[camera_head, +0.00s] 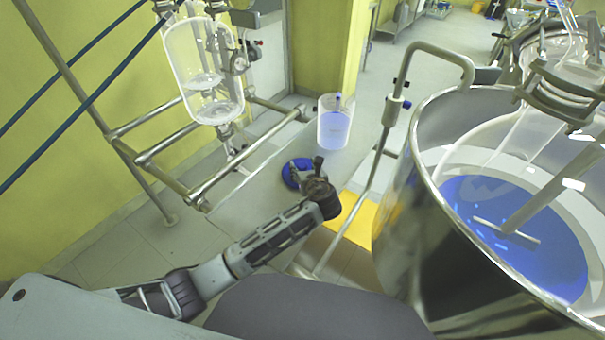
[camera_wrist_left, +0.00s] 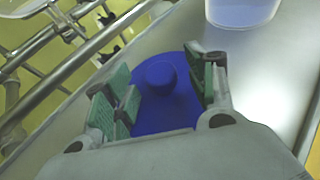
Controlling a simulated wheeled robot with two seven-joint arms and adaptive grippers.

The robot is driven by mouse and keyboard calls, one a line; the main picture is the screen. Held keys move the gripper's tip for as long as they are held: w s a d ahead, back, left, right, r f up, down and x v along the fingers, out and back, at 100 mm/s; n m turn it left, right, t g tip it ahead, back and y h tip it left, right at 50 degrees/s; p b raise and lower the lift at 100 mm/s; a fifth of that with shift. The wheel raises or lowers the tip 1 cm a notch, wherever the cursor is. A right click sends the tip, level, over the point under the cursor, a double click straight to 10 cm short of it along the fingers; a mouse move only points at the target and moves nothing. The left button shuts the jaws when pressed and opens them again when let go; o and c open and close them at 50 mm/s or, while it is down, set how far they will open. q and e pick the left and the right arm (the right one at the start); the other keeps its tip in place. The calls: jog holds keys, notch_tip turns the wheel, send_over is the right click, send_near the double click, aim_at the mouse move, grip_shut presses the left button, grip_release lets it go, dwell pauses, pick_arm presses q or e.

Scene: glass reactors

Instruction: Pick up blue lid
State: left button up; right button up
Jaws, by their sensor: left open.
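The blue lid (camera_head: 290,174) lies flat on a grey metal surface, partly hidden behind my left gripper in the head view. In the left wrist view the blue lid (camera_wrist_left: 170,108) shows as a round disc with a raised knob in its middle. My left gripper (camera_head: 306,170) is over the lid. In the left wrist view the left gripper (camera_wrist_left: 163,88) is open, with its green-padded fingers on either side of the knob and apart from it. My right gripper is not in view.
A clear container with blue liquid (camera_head: 333,130) stands behind the lid. A large steel vessel (camera_head: 410,230) is at the right. A metal pipe frame (camera_head: 160,145) holds a glass reactor (camera_head: 203,65) at the left. A yellow patch (camera_head: 352,218) lies nearby.

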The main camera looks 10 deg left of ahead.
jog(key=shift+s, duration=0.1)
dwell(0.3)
pick_arm(q)
jog(key=c, duration=1.1)
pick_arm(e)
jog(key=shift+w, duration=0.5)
pick_arm(q)
jog(key=shift+r, duration=0.15)
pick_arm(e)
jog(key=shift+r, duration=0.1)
pick_arm(q)
jog(key=shift+r, duration=0.55)
notch_tip(320, 180, up, 9)
jog(key=shift+f+p, duration=0.2)
jog(key=shift+p, duration=0.65)
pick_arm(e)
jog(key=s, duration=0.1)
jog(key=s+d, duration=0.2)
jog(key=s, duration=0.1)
